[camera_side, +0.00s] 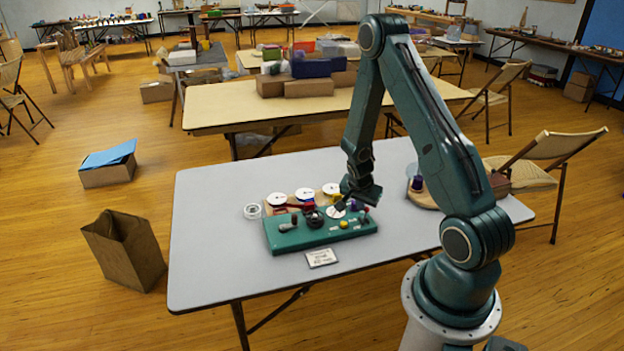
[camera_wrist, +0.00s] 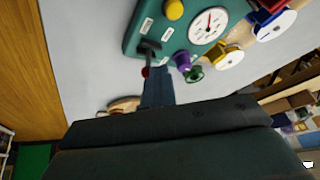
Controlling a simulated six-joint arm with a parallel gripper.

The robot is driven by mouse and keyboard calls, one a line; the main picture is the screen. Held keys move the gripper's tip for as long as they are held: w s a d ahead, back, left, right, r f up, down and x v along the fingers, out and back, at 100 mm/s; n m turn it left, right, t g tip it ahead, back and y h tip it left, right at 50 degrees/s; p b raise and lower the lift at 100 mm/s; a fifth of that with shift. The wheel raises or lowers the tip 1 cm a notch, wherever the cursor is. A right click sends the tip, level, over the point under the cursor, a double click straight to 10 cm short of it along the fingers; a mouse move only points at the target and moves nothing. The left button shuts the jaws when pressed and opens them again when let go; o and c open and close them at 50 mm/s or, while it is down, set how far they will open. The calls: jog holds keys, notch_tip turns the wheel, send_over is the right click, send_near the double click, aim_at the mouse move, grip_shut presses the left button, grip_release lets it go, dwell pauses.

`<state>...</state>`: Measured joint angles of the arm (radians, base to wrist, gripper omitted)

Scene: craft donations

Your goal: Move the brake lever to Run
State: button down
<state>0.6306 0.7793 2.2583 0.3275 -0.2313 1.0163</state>
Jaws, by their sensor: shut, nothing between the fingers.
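A green control panel (camera_side: 320,234) lies on the grey table. A small lever with a red knob (camera_side: 366,210) stands at its right end; I take it as the brake lever. In the wrist view its red knob (camera_wrist: 146,72) shows beside my fingers, and its dark base (camera_wrist: 148,46) lies near two white labels too small to read. My gripper (camera_side: 346,204) is shut and empty, low over the panel's right part. In the wrist view the shut fingers (camera_wrist: 157,88) are close to the knob; I cannot tell whether they touch it.
The panel also bears a yellow button (camera_wrist: 174,9), a round gauge (camera_wrist: 208,25) and a dark-handled lever (camera_side: 290,223) at left. Purple (camera_wrist: 182,60) and green (camera_wrist: 194,75) spools stand close behind. A card (camera_side: 321,257) lies in front. The table's left side is clear.

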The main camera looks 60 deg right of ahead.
jog(key=shift+s+a+f, duration=0.1)
jog(key=shift+s+a, duration=0.1)
jog(key=shift+s, duration=0.05)
jog(key=shift+w+r, duration=0.1)
jog(key=shift+r, duration=0.75)
jog(key=shift+w+r, duration=0.1)
jog(key=w+a+v, duration=0.1)
jog(key=w+v, duration=0.1)
jog(key=v, duration=0.9)
jog(key=shift+a, duration=0.15)
dwell(0.5)
